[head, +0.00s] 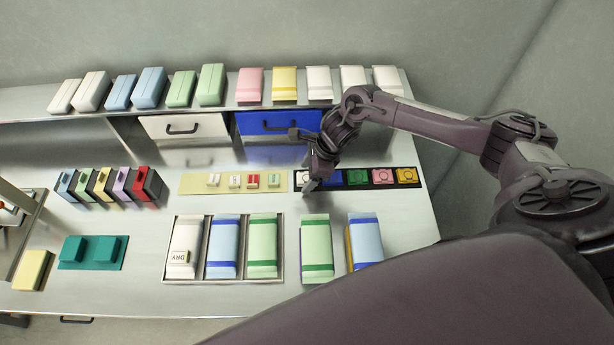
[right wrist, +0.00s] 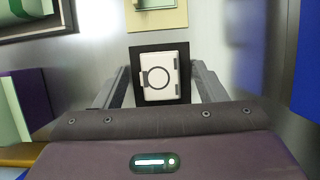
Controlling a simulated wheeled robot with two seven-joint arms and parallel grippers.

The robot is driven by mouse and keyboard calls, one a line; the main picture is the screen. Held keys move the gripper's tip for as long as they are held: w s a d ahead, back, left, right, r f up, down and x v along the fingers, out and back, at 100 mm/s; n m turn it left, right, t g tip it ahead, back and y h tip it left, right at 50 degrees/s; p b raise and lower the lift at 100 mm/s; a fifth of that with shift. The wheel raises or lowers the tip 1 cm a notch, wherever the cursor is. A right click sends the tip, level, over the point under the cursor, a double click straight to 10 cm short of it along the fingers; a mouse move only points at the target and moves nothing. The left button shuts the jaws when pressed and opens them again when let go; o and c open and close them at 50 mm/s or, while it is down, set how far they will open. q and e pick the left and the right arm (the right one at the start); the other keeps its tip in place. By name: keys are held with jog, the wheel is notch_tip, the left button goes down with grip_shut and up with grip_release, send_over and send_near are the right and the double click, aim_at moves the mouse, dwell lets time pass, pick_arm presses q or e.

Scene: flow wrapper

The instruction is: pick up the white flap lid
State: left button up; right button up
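The white flap lid (head: 302,177) is at the left end of a black strip (head: 343,187) on the table, partly hidden by my right gripper in the head view. In the right wrist view the lid (right wrist: 159,77) is a white square with a black ring, lying on a black square base. My right gripper (head: 311,187) is over the lid, pointing down. Its two fingers are apart, one to each side of the lid in the right wrist view, and nothing is between them that I can see gripped. My left gripper is not in view.
Blue, green, pink and orange lids (head: 407,175) continue the strip to the right. A beige mat (head: 190,183) with small labelled pieces lies to the left. A tray of packs (head: 280,278) and two loose packs (head: 315,252) stand in front. Drawers (head: 184,125) and a shelf of packs are behind.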

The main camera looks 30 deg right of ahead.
jog(key=c, duration=1)
jog(key=shift+o, duration=0.2)
